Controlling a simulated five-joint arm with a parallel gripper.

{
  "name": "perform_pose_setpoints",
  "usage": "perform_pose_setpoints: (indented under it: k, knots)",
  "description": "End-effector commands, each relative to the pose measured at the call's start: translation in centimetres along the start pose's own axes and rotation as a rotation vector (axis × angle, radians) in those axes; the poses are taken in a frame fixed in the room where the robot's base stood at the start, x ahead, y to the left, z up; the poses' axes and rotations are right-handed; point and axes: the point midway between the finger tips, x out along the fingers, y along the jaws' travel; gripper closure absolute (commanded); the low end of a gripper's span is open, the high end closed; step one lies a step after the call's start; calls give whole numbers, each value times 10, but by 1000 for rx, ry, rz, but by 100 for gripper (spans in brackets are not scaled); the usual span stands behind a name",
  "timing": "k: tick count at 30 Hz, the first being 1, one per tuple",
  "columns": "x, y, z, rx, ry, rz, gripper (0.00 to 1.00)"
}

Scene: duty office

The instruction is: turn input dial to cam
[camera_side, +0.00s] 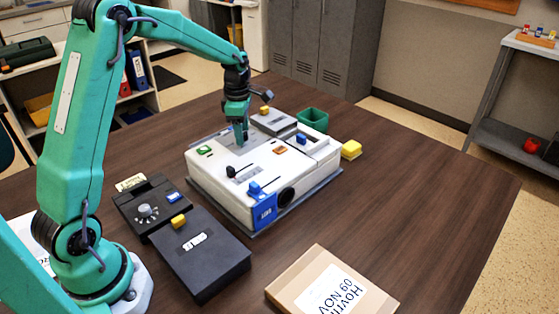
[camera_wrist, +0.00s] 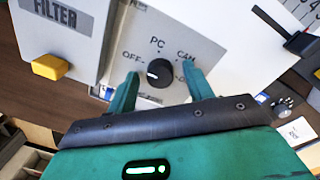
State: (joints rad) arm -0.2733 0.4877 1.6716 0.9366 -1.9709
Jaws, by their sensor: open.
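The input dial (camera_wrist: 159,73) is a round black knob on a light grey panel (camera_wrist: 125,25) in the wrist view. Around it I read OFF, PC and CAM; another label at right is partly hidden by a finger. A white mark shows on the knob's left part, on the OFF side. My gripper (camera_wrist: 161,70) is open, with one green finger on each side of the knob; I cannot tell whether they touch it. In the side view my gripper (camera_side: 241,138) points down at the top of the white device (camera_side: 262,172) and hides the dial.
A FILTER panel with a yellow block (camera_wrist: 50,67) lies left of the dial in the wrist view. In the side view, a black slider knob (camera_side: 231,171) and blue lever (camera_side: 255,188) stand on the device. Black boxes (camera_side: 205,262) and a carton (camera_side: 330,285) lie nearer; the table's right is clear.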

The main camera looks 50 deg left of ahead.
Motion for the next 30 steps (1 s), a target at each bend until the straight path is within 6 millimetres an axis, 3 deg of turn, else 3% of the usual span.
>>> perform_pose_setpoints:
  k: [3, 10, 20, 30]
  knots:
    - [0, 0, 0, 0, 0, 0, 50]
    - [0, 0, 0, 0, 0, -1, 93]
    - [0, 0, 0, 27, 0, -1, 93]
    - [0, -1, 0, 190, 0, 1, 93]
